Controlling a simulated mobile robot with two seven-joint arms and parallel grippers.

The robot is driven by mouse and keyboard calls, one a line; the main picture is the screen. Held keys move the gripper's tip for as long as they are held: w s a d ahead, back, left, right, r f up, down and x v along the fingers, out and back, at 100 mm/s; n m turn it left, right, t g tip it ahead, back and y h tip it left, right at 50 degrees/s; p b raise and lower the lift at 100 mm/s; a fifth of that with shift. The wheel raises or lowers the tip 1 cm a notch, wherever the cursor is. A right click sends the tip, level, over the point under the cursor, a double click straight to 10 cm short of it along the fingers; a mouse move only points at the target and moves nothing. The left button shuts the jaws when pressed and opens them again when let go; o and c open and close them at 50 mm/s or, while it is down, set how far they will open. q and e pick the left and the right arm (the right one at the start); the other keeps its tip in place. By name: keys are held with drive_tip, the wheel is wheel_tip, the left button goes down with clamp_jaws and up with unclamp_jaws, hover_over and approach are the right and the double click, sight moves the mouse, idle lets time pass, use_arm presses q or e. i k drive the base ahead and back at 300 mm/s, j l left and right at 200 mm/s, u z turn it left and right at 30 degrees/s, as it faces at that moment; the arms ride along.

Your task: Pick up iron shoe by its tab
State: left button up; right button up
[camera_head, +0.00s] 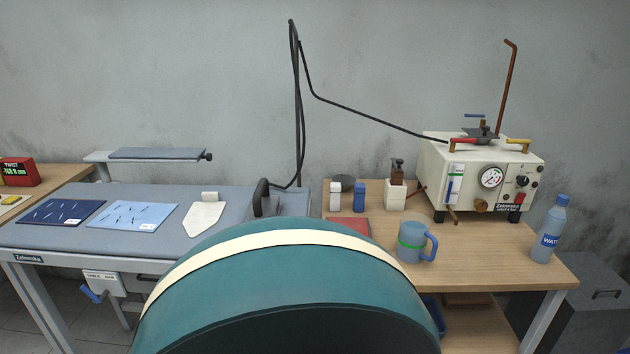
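The iron shoe (204,220) is a flat, white, iron-shaped plate. It lies on the grey-blue ironing table (60,236), with its pointed end toward the front left. Its small raised tab (210,196) stands at the back end and is clear of other things. A dark iron handle (262,196) shows to the right of the shoe; the lower part of the iron is hidden. Neither of my grippers is in view.
Two blue cloths (132,215) lie left of the shoe. A black hose (297,110) rises behind the iron. The wooden table (480,262) at right holds a steam generator (470,175), blue mug (412,243) and water bottle (551,230).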

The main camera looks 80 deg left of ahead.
sight(202, 215)
drive_tip(key=u, duration=3.9)
